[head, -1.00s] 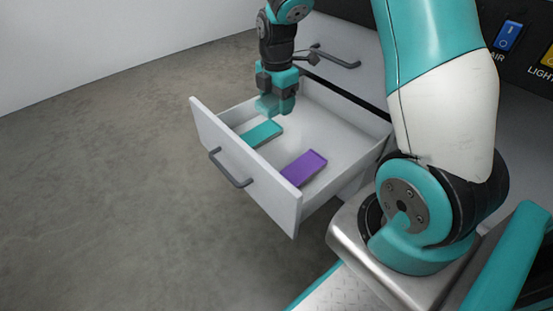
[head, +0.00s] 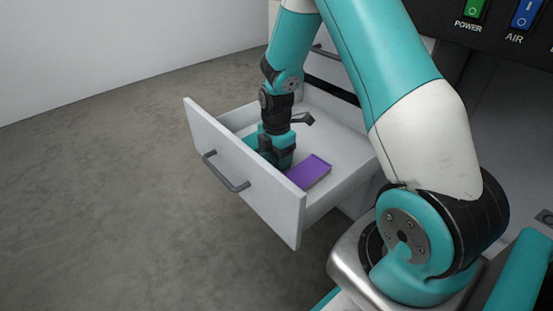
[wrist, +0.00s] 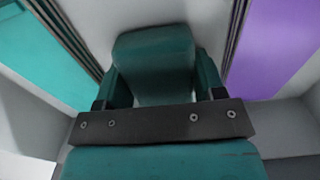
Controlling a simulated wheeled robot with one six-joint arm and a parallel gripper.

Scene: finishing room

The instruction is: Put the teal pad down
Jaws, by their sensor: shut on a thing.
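The teal pad (wrist: 155,60) is in my gripper (head: 276,158), seen in the wrist view as a dull dark-teal block between the two fingers. My gripper is shut on it and points down inside the open drawer (head: 335,140). In the head view the gripper and arm mostly hide the pad. Whether its underside touches the drawer floor I cannot tell. The pad is between a brighter teal flat block (wrist: 45,50) on the left and a purple flat block (wrist: 270,50) on the right, with a gap on each side.
The purple block also shows in the head view (head: 310,172), lying right of my gripper. The drawer's front panel (head: 235,165) with its dark handle (head: 225,172) stands close in front of the gripper. Drawer floor is free behind the blocks. Switches (head: 472,10) are at upper right.

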